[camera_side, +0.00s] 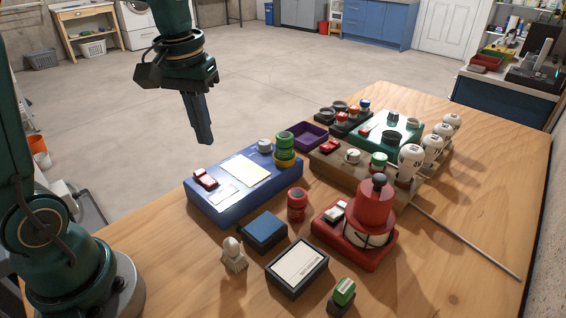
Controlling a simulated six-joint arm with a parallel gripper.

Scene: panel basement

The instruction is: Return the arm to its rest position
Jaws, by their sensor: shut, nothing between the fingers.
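My gripper (204,140) hangs from my dark green arm at the upper left of the side view. Its fingers point down and are shut together with nothing between them. The upper part of my arm is cut off by the top of the picture.
The wooden table (455,285) holds the blue box, a red box with a red cylinder (373,210), a brown box (330,165), a green panel (405,130) and several white bulb-like knobs (411,158). A thin rod (470,248) lies at right. Small blocks stand at the front.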

